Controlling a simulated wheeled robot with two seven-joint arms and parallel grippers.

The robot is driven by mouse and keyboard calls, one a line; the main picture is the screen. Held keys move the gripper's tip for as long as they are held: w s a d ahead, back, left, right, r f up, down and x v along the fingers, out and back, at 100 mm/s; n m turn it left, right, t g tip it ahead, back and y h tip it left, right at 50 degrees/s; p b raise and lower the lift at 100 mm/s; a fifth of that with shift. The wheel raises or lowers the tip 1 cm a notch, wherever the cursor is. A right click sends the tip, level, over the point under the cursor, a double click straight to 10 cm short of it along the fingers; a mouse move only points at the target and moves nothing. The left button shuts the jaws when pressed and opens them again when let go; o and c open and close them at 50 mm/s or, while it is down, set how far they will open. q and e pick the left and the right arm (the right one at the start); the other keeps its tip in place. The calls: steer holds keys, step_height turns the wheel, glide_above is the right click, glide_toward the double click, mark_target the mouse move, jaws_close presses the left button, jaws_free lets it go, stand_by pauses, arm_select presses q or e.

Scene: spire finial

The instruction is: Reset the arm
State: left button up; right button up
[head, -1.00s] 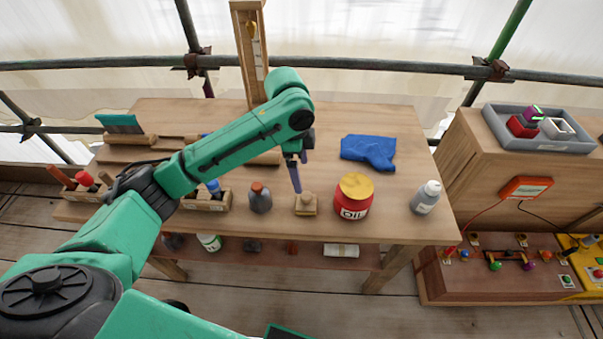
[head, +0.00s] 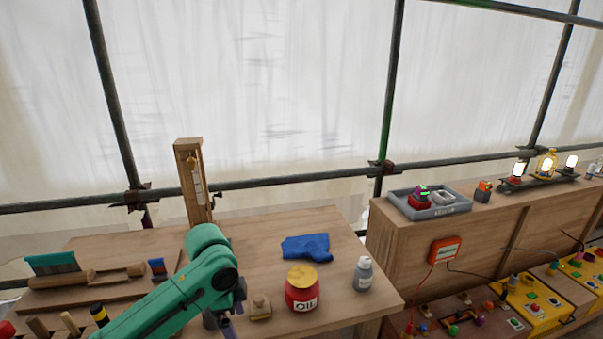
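My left arm comes in from the lower left, green with dark joints. My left gripper (head: 230,324) is low in the picture, over the front part of the wooden workbench (head: 345,240), just left of a small wooden block with a knob (head: 260,308). Only a thin purple-grey finger part shows, so I cannot tell whether it is open or shut. Nothing is visible in it. My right gripper is not in view.
On the bench are a red OIL tin (head: 301,290) with a yellow lid, a grey bottle (head: 363,274), a blue cloth (head: 306,246) and a brush (head: 52,264). A tall wooden frame (head: 194,180) stands behind. A grey tray (head: 430,203) sits on the right cabinet.

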arm_select(q)
steer(key=s+d+f+n+t+h, duration=0.2)
steer(key=s+d+f+n, duration=0.25)
steer(key=s+f, duration=0.25)
steer(key=s+a+f+n+t+y, duration=0.1)
steer(key=s+a+f+n+y, duration=0.3)
steer(key=s+a+n, duration=0.8)
step_height(320, 180, down, 22)
steer(key=a+m, duration=0.2)
steer(key=m, duration=0.1)
steer(key=s+a+f+g, duration=0.2)
steer(key=s+f, duration=1.3)
steer(key=s, duration=0.2)
steer(key=shift+a+f+h, duration=0.3)
steer(key=shift+a, duration=0.05)
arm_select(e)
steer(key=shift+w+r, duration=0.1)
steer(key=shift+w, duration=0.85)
arm_select(q)
steer(key=shift+s, duration=0.1)
